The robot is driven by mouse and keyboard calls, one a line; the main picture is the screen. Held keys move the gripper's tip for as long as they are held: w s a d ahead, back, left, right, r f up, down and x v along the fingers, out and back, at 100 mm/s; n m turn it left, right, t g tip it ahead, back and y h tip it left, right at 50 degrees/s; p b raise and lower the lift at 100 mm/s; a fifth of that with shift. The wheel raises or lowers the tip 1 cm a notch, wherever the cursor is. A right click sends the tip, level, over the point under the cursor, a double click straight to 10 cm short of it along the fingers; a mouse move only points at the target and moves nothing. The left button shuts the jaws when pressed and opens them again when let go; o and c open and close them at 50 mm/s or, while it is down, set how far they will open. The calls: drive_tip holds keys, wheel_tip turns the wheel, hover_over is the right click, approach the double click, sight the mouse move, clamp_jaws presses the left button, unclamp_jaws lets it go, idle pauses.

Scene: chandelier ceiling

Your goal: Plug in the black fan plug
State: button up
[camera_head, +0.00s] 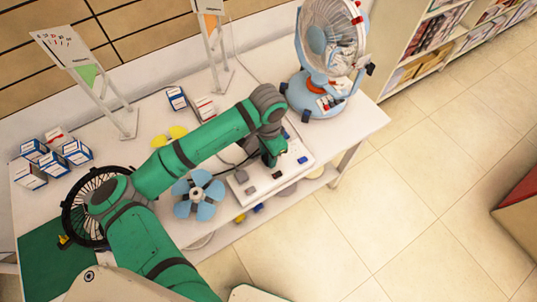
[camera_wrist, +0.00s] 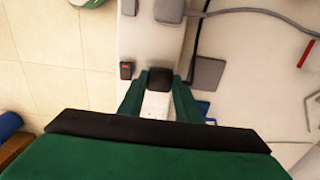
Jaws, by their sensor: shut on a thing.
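My gripper (camera_wrist: 158,98) is shut on the black plug (camera_wrist: 160,77), which sits between the green fingertips in the wrist view. The plug is over the white power strip (camera_wrist: 145,45). I cannot tell whether it is seated in a socket or just above it. A white patch shows between the fingers below the plug. In the head view my gripper (camera_head: 271,157) reaches down over the right part of the table, and the arm hides the plug there. The black fan (camera_head: 70,214) is at the left, partly behind my arm.
A grey plug (camera_wrist: 168,10) sits on the strip, and another grey block (camera_wrist: 207,73) lies beside it. A red switch (camera_wrist: 126,70) is left of my fingers. A blue-bladed fan (camera_head: 197,194) and a tall blue fan (camera_head: 325,60) stand on the white table (camera_head: 360,122). Small boxes (camera_head: 75,152) are at left.

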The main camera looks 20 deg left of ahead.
drive_tip(key=shift+s+a+f, duration=0.15)
drive_tip(key=shift+f, duration=0.15)
drive_tip(key=shift+f, duration=0.25)
drive_tip(key=o, duration=1.1)
drive_tip(key=shift+c, duration=0.2)
wheel_tip(320, 180, up, 11)
drive_tip(key=shift+f, duration=0.15)
